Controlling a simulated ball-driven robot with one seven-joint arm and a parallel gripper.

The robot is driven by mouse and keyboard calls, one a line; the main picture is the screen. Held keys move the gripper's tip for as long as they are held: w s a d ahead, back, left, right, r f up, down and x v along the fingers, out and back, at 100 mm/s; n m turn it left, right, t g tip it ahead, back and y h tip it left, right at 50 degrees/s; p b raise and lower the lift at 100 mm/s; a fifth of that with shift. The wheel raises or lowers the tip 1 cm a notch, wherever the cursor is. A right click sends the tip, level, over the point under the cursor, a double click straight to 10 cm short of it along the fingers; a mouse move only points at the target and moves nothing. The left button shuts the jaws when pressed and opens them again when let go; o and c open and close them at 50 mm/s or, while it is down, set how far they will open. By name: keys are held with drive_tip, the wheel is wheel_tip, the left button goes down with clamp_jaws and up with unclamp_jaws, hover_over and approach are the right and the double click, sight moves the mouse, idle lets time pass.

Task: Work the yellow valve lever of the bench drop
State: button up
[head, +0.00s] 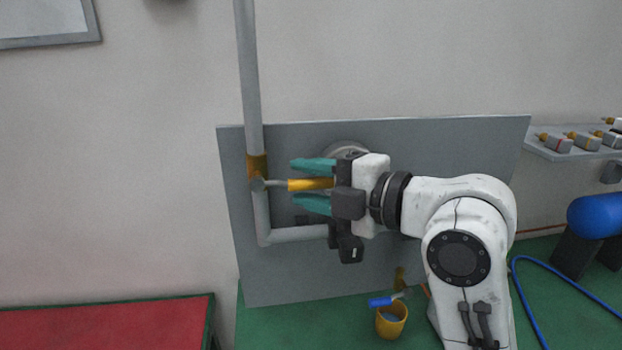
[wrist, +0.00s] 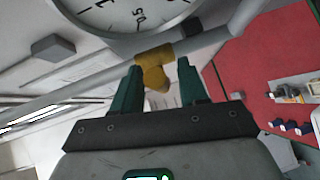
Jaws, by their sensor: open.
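The valve lever has a yellow grip (head: 308,184) on a thin grey stem. It sticks out sideways to the right from a brass valve body (head: 257,167) on the grey pipe. My gripper (head: 296,182) is open, with one teal finger above the yellow grip and one below in the head view. Gaps show between grip and fingers; whether either touches is unclear. The right end of the grip is hidden by my gripper. In the wrist view a brass-yellow part (wrist: 154,68) on the pipe shows between the fingertips of my gripper (wrist: 158,88).
A grey back panel (head: 300,280) stands behind the pipe. A round dial gauge (wrist: 120,12) is close by in the wrist view. A yellow cup (head: 391,322) with a blue-handled tool stands on the green bench below. A red surface (head: 110,325) lies left.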

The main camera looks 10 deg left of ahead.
clamp_jaws()
idle(0.3)
idle(0.3)
